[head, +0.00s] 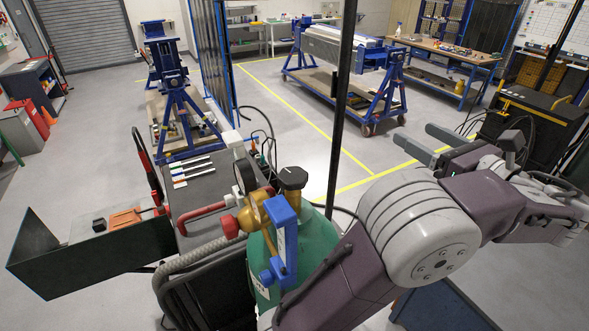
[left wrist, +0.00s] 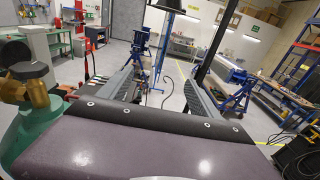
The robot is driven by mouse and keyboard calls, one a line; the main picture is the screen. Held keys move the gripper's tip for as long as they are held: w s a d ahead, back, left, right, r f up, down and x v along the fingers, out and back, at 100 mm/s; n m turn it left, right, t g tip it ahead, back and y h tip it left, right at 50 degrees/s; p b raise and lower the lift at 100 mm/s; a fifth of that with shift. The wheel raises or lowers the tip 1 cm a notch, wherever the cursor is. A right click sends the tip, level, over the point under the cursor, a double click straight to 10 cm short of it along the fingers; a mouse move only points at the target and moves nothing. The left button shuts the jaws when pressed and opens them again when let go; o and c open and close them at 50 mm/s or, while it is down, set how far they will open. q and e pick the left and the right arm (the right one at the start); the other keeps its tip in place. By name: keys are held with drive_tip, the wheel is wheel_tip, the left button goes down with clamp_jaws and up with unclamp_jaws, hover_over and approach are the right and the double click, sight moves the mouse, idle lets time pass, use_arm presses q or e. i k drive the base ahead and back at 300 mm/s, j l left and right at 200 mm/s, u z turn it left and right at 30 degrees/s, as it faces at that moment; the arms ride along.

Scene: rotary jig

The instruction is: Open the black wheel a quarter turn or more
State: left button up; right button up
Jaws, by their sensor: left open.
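The black wheel (head: 293,178) is a small knob on top of the green gas cylinder (head: 318,245), beside a brass valve (head: 252,215) and a blue bracket (head: 284,235). In the left wrist view the wheel (left wrist: 28,71) is at the left edge, above the brass valve (left wrist: 38,98) and the green cylinder (left wrist: 35,132). My left gripper (head: 414,137) is to the right of the wheel, well apart from it. Its two fingers stand apart with nothing between them, also in the left wrist view (left wrist: 158,78). My right gripper is not in view.
A dark upright post (head: 342,100) stands behind the cylinder. A round gauge (head: 245,172), red hose (head: 203,213) and dark cart top (head: 212,190) lie left of the wheel. My left arm crosses right of the cylinder. Open floor (head: 300,125) lies beyond.

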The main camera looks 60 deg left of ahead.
sight(290, 178)
drive_tip(key=k+j, duration=0.1)
drive_tip(key=k, duration=0.75)
